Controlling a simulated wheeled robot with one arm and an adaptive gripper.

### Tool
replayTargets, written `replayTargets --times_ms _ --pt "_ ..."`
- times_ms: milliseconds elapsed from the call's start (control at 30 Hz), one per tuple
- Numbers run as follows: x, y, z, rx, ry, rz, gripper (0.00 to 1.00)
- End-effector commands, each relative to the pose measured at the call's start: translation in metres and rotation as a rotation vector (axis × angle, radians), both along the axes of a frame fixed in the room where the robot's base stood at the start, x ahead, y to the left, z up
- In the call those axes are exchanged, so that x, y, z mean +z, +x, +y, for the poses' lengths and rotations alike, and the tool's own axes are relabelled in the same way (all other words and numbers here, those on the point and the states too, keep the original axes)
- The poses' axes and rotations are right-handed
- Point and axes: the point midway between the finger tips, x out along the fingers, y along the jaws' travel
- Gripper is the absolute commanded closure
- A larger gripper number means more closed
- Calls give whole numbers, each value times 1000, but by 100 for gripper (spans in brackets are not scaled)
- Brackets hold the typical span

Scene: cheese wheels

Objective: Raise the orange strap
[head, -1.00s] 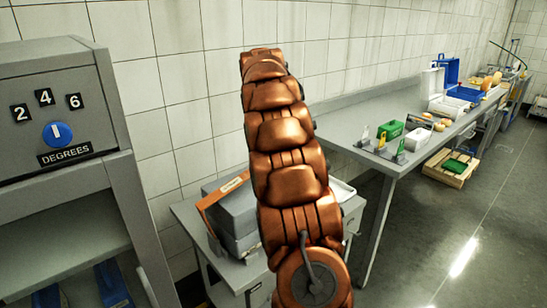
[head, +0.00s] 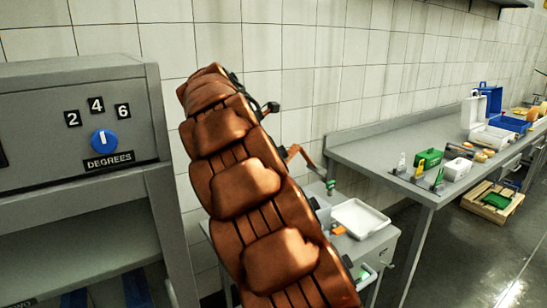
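My copper-coloured segmented arm (head: 250,190) fills the middle of the head view and covers most of the small grey table (head: 385,245). A thin bent orange-brown piece (head: 300,155) stands out just right of my arm, above the small table. I cannot tell whether it is the orange strap. Part of a grey box (head: 322,215) shows below it, mostly hidden behind my arm. My gripper cannot be made out, so its hold on anything is not shown.
A white tray (head: 360,218) lies on the small table, with a small orange item (head: 339,230) near it. A grey cabinet with a blue dial (head: 104,142) stands at left. A long bench (head: 425,185) at right carries a green box (head: 429,159) and other items. Open floor lies at lower right.

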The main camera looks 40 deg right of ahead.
Motion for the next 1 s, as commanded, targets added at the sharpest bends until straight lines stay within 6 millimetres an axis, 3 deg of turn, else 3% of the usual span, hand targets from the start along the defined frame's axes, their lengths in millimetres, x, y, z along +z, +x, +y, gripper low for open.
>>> replayTargets --times_ms 433,467,667,1000 --pt "0 0 2 0 -6 1 100" --pt "0 0 2 0 -6 1 85" --pt "0 0 2 0 -6 1 64" --pt "1 0 2 0 -6 1 63"
